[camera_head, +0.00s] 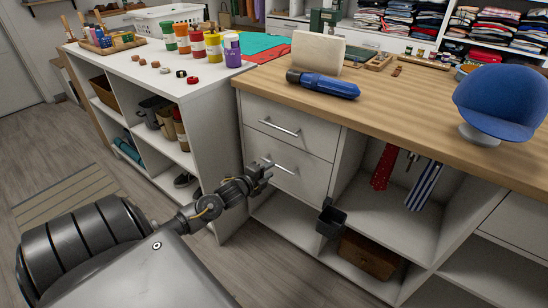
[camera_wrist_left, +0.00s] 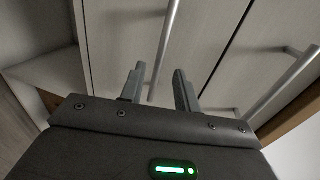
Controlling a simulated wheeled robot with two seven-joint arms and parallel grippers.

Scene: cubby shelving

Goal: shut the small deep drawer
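Two white drawers sit one above the other under the wooden counter, an upper drawer (camera_head: 290,121) and a lower drawer (camera_head: 312,180). Each has a silver bar handle. Both fronts look nearly flush in the head view; I cannot tell whether either stands slightly out. My left gripper (camera_head: 265,168) is at the left part of the lower drawer's handle (camera_head: 285,169). In the left wrist view my left gripper (camera_wrist_left: 159,86) has its two fingers apart, with the handle bar (camera_wrist_left: 166,45) showing between them. Contact with the bar cannot be made out. My right gripper is not seen.
An open cubby with hanging ties (camera_head: 383,167) and a small black bin (camera_head: 331,219) are right of the drawers. A white shelf unit (camera_head: 215,140) stands left.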

